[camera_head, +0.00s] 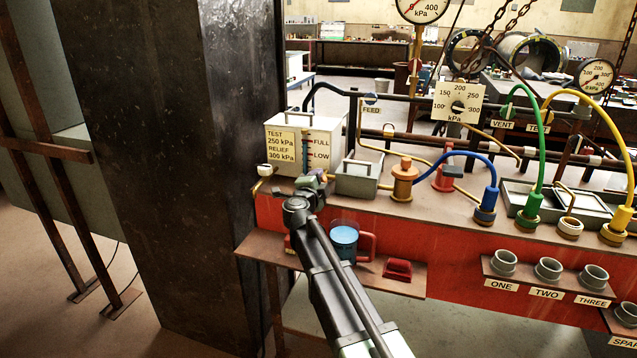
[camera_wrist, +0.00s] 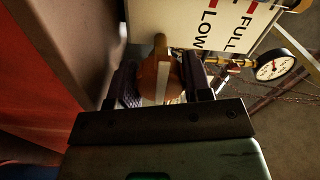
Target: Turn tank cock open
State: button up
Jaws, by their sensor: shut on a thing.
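The tank (camera_head: 284,150) is a pale box with FULL and LOW marks, and stands at the left end of the red bench. Its marked face also shows in the wrist view (camera_wrist: 225,22). My gripper (camera_head: 314,181) is at the lower front of the tank, just below the LOW mark. In the wrist view my gripper (camera_wrist: 162,78) has one finger on each side of a brown, rounded cock (camera_wrist: 150,80) with a pale stripe, and is shut on it. In the head view my gripper hides the cock. I cannot tell how far the cock is turned.
A blue cup (camera_head: 344,240) and a red block (camera_head: 398,268) are on the shelf below my arm. A small metal box (camera_head: 357,180) and an orange fitting (camera_head: 404,180) stand right of the tank. A dark pillar (camera_head: 160,150) rises at left.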

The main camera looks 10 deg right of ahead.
jog(key=o, duration=0.9)
jog(key=v, duration=1.1)
